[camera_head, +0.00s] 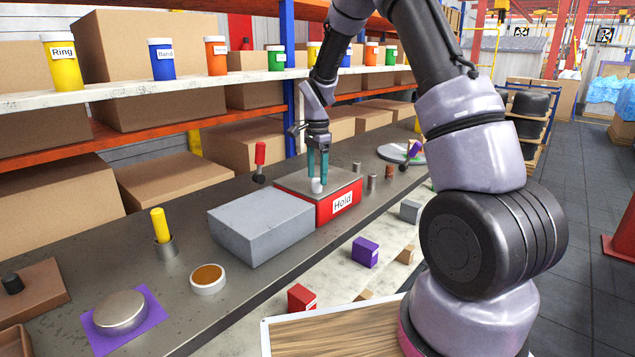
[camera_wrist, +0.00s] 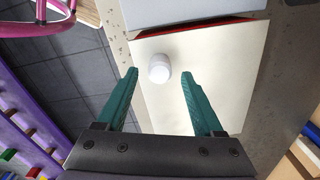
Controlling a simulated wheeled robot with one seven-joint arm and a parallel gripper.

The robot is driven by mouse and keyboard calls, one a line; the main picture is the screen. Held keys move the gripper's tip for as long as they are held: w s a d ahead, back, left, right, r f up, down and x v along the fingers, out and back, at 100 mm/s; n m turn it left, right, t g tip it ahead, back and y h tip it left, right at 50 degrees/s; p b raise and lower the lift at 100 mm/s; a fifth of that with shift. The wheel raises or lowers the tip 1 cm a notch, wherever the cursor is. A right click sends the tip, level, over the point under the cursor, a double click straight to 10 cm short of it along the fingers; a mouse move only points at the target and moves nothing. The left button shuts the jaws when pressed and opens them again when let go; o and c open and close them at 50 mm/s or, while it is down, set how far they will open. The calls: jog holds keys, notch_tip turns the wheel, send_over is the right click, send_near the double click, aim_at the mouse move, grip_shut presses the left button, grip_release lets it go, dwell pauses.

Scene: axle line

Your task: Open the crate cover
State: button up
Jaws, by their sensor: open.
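The red crate (camera_head: 325,211) has a "Hold" label and stands on the grey bench. Its flat cover (camera_head: 345,178) lies on top; in the wrist view the cover (camera_wrist: 200,95) looks cream, with a thin red strip of the crate (camera_wrist: 215,27) along its far edge. A small white knob (camera_head: 317,186) stands on the cover. My gripper (camera_head: 318,176) points down over the cover with its teal fingers apart and empty. In the wrist view the knob (camera_wrist: 159,68) shows between and slightly beyond the fingertips (camera_wrist: 160,74). I cannot tell whether they touch the cover.
A closed grey box (camera_head: 262,226) stands directly left of the crate. A red-handled tool (camera_head: 260,160) stands behind it. Small cylinders (camera_head: 380,176) and a round plate (camera_head: 398,152) lie to the right. A yellow peg (camera_head: 160,225) stands at left. Shelves with jars run behind.

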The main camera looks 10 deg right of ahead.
aim_at(317, 179)
jog(key=shift+f, duration=1.5)
grip_shut()
dwell(0.4)
